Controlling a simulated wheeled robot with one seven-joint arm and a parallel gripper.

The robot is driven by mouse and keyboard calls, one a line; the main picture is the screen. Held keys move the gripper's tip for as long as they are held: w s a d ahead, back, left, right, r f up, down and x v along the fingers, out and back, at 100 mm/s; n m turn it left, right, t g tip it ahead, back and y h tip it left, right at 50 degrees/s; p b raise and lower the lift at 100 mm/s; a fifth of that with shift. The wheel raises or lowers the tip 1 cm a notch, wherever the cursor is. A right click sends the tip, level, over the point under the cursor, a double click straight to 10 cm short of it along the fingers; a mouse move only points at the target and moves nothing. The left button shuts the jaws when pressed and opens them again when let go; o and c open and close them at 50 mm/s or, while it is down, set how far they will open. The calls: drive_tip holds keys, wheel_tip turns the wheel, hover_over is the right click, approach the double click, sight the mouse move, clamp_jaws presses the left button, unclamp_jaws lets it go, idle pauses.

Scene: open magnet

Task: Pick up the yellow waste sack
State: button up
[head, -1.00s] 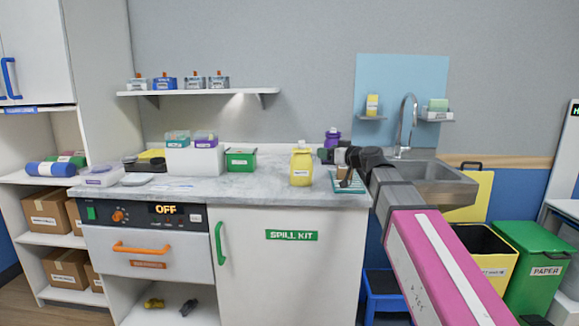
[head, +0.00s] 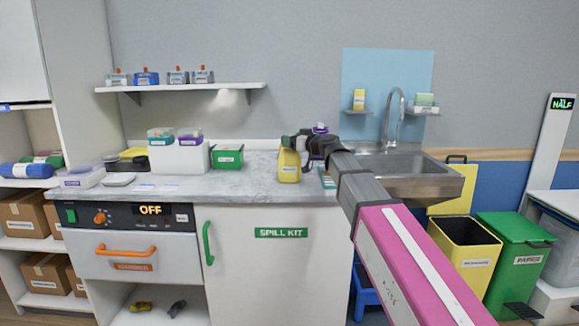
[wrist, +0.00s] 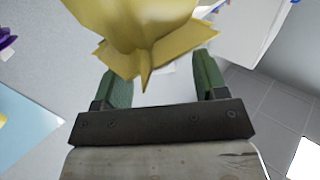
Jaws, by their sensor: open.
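The yellow waste sack (head: 289,168), with a white label, stands upright on the grey counter (head: 235,185) near its front edge. My gripper (head: 292,142) reaches in from the right at the top of the sack. In the wrist view the sack (wrist: 140,25) fills the top middle, its pointed flaps reaching down between the tips of my two green fingers. My gripper (wrist: 160,78) is open, with one finger on each side of the flaps. I cannot tell whether either finger touches the sack. Part of its top is hidden in the head view.
A green box (head: 228,156) and a white box (head: 180,157) stand left of the sack. A purple-topped item (head: 320,129) is behind my wrist. The sink (head: 400,175) lies right. A yellow bin (head: 465,250) and green paper bin (head: 515,255) stand on the floor.

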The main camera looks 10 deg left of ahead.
drive_tip(key=shift+x, duration=0.95)
clamp_jaws()
drive_tip(key=shift+r, duration=0.1)
